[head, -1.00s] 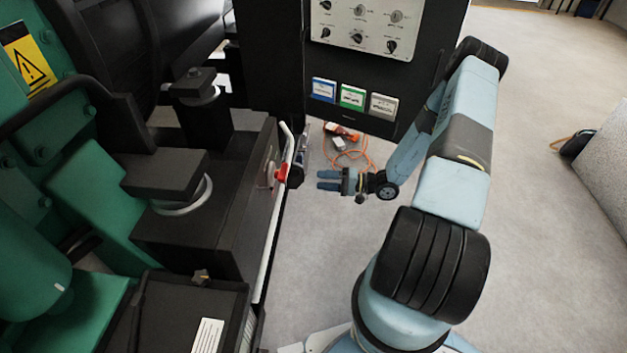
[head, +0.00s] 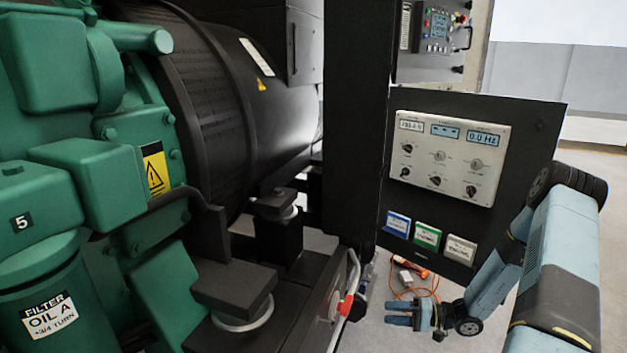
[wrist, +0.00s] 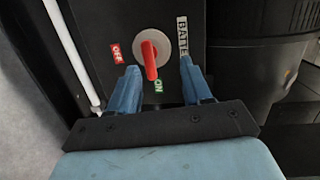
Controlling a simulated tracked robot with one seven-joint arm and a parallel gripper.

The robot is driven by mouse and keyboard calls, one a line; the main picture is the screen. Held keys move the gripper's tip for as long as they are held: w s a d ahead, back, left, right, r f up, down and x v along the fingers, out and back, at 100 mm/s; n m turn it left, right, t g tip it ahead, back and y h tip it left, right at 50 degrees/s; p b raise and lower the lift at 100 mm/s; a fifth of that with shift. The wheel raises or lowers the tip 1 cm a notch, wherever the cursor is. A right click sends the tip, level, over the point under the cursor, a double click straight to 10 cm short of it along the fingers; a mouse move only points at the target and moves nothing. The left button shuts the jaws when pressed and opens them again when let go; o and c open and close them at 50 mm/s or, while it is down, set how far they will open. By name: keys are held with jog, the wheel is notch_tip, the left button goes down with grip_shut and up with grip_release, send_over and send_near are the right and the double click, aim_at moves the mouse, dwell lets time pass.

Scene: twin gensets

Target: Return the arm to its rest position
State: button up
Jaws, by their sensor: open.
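My gripper (head: 402,313) is in the lower right of the head view, fingers pointing left toward the genset's base frame. In the wrist view the gripper (wrist: 158,92) has its two blue fingers apart with nothing between them. A red rotary battery switch (wrist: 151,58) on a black box lies just beyond the fingertips, its handle pointing down near the green ON label (wrist: 158,86). The red OFF label (wrist: 117,54) is to its left. In the head view the red switch (head: 346,304) is left of my gripper, with a gap between them.
A control panel (head: 446,157) with displays and knobs stands behind my arm. The green genset (head: 75,150) fills the left. An orange cable (head: 429,290) and tool lie on the floor behind my gripper. A white rail (head: 345,310) runs along the base frame.

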jog(key=s+a+r+n+g+h, duration=0.25)
jog(key=s+r+h, duration=0.2)
jog(key=r, duration=0.85)
jog(key=s+a+r+n+g+h, duration=0.1)
jog(key=s+r+n+g+h, duration=0.25)
jog(key=r, duration=1.05)
jog(key=s+d+r+m+t+h, duration=0.1)
jog(key=s+r+m+t+h, duration=0.2)
jog(key=s+r, duration=1.5)
jog(key=shift+d+r+m+t+h, duration=0.2)
jog(key=shift+d+m+t+h, duration=0.1)
jog(key=shift+t+h, duration=2.25)
